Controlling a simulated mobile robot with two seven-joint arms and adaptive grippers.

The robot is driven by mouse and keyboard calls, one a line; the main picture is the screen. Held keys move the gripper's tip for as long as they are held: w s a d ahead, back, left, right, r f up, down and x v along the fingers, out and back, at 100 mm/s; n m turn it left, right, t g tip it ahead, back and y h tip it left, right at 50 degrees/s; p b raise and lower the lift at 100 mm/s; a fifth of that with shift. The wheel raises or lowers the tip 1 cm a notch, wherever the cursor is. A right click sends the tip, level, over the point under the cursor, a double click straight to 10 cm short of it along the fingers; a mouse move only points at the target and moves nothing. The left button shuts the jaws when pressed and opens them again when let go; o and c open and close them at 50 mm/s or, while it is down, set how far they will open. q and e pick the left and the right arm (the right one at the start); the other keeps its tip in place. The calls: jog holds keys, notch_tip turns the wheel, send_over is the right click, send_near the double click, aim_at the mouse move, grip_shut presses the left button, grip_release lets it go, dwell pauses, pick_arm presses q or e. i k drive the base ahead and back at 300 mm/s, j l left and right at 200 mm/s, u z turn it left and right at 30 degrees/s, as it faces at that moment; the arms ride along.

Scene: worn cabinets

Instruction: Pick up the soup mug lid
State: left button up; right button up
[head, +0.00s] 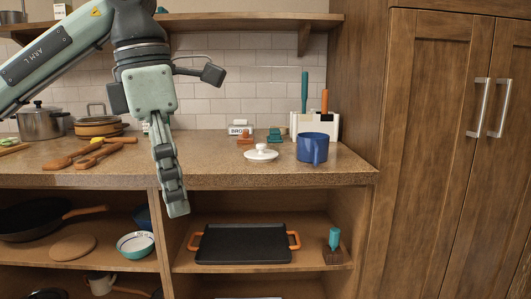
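A white round lid (261,154) with a small knob lies flat on the brown counter, near its middle. A blue mug (313,149) stands upright to the right of the lid, with its handle toward me. My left gripper (177,207) hangs down in front of the counter edge, left of the lid and apart from it. I see its fingers edge-on, so their opening is hidden. No object shows in it. My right gripper is out of view.
A box labelled BRO (238,127), small brown and teal items and a white utensil holder (321,127) stand behind the lid. Wooden utensils (70,160) and a steel pot (40,123) are at left. A black tray (243,244) lies on the shelf below. The counter in front of the lid is clear.

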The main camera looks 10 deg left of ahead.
aim_at(261, 154)
jog(key=i, duration=1.7)
